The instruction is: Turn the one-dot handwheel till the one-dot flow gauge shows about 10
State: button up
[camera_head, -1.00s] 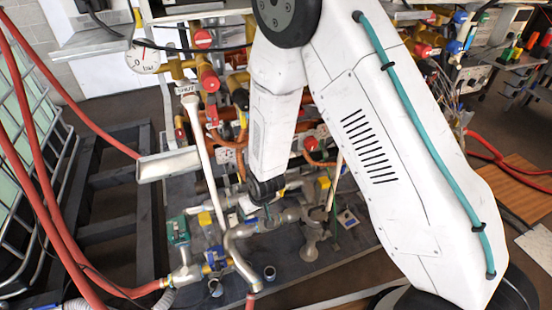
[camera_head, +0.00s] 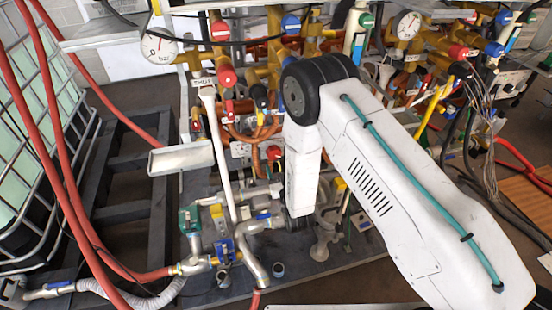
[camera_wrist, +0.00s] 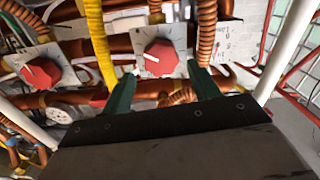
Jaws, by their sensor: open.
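In the wrist view, my gripper (camera_wrist: 162,72) is open, with its two green fingers apart. A red handwheel (camera_wrist: 160,58) on a white plate shows beyond and between the fingertips; I cannot tell whether they touch it. A second red handwheel (camera_wrist: 40,73) on a similar plate is at the left. I cannot make out dot marks, so I cannot tell which is the one-dot handwheel. A round white dial (camera_wrist: 58,115) is partly covered at lower left, its reading unclear. In the head view, my arm hides my gripper. No gauge there is readable as the one-dot flow gauge.
Copper pipes and a yellow hose (camera_wrist: 98,40) run close around the handwheels. A white pole (camera_head: 217,150) and red hoses (camera_head: 50,150) stand left of my arm.

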aim_at(273, 157)
jog(key=x, duration=0.5)
jog(key=shift+w, duration=0.15)
jog(key=c, duration=0.7)
jog(key=shift+a, duration=0.35)
jog(key=shift+d, duration=0.25)
jog(key=m, duration=0.5)
jog(key=shift+a+m, duration=0.15)
jog(key=shift+m, duration=0.15)
jog(key=m, duration=0.6)
jog(key=shift+m, duration=0.3)
